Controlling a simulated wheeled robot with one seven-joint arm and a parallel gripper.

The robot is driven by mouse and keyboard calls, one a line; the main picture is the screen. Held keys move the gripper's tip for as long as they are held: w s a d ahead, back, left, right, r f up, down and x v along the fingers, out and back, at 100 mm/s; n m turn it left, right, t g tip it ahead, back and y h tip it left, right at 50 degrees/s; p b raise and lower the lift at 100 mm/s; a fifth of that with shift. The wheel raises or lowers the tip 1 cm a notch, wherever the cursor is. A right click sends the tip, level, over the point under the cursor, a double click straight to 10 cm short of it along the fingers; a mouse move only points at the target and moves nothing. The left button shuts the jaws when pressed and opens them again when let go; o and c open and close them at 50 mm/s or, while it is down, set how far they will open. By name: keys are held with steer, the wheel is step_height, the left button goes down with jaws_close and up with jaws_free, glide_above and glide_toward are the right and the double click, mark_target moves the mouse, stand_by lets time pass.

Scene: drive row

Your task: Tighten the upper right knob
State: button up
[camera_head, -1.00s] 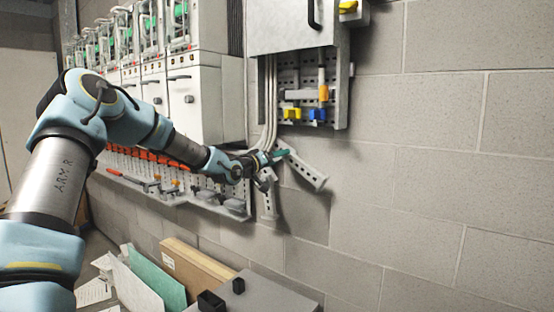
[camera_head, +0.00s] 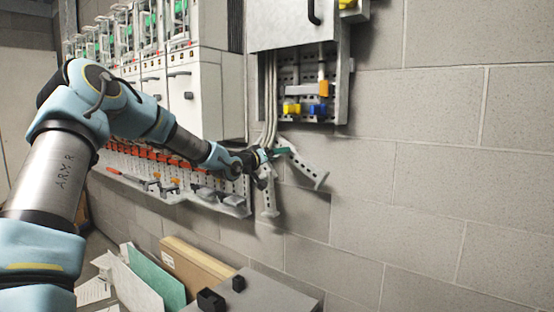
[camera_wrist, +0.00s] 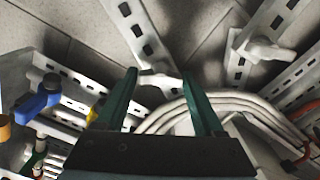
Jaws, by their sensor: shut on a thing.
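The upper right knob (camera_wrist: 160,82) is a pale wing-shaped piece at the end of a slotted metal strip (camera_head: 307,170), which slants down to the right on the wall. My gripper (camera_head: 280,152) reaches it from the left; in the head view the knob itself is hidden by the fingers. In the wrist view my gripper (camera_wrist: 158,78) has its two green fingers on either side of the knob, shut on it. Another pale wing knob (camera_wrist: 262,48) sits on a second slotted strip, apart from the fingers.
A grey wall box (camera_head: 292,25) with blue and yellow parts hangs above the strip. Pale cables (camera_wrist: 235,102) pass close to the fingers. White cabinets (camera_head: 195,100) stand to the left, and a grey case (camera_head: 270,292) lies below. The wall at right is bare.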

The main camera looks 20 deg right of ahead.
steer(key=shift+w+m+b, duration=0.1)
steer(key=shift+m+b, duration=6.1)
steer(key=shift+m, duration=1.6)
steer(key=o, duration=1.4)
steer(key=b+v, duration=0.1)
steer(key=v, duration=1)
steer(key=shift+b, duration=0.4)
steer(key=shift+w, duration=0.1)
